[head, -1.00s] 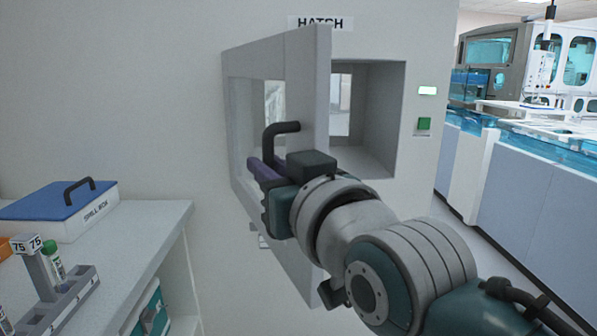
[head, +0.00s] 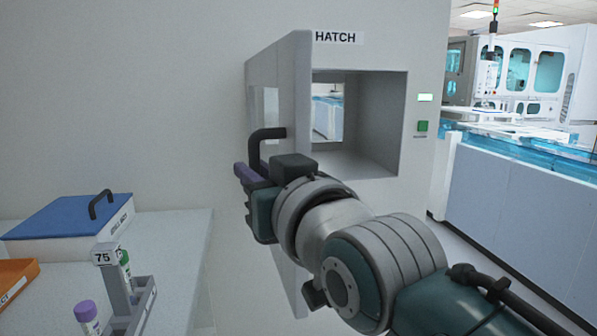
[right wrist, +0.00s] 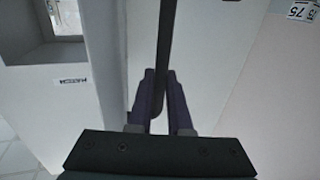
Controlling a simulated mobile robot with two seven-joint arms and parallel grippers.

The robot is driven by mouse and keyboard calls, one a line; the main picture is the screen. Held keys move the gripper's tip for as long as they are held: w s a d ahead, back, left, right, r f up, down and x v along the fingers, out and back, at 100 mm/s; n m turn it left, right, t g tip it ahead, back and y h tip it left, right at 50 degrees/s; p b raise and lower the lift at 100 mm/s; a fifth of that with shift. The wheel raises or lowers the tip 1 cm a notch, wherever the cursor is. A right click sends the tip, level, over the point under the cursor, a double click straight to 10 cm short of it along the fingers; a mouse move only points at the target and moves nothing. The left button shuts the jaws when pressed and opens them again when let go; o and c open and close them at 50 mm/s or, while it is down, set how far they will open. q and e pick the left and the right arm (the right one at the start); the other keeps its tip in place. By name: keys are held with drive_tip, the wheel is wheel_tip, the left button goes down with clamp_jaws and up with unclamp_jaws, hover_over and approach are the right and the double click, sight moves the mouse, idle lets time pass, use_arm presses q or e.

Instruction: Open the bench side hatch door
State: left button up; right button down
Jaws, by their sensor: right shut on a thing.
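The hatch door (head: 299,105) stands swung out from the wall, hinged at the left of the hatch opening (head: 365,150), under a HATCH sign (head: 335,38). Its dark bar handle (head: 257,150) is on the door's outer face. My right gripper (head: 244,174) is at the handle, with its purple fingers partly hidden behind the wrist. In the right wrist view, the purple fingers (right wrist: 160,98) sit on either side of the dark handle bar (right wrist: 166,45) and are shut on it. My left gripper is not in view.
A bench (head: 185,250) at the left holds a blue-lidded spill box (head: 70,218), a tube rack (head: 140,305) with tubes and an orange tray (head: 15,278). A green button (head: 422,126) is right of the opening. Floor shows at the right beside white machines (head: 510,170).

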drive_tip(key=shift+d, duration=0.1)
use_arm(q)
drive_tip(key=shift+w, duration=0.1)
use_arm(e)
drive_tip(key=c, duration=1.1)
unclamp_jaws()
use_arm(q)
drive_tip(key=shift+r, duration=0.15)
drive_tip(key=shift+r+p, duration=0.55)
drive_tip(key=shift+p, duration=0.15)
use_arm(e)
drive_tip(key=v, duration=1)
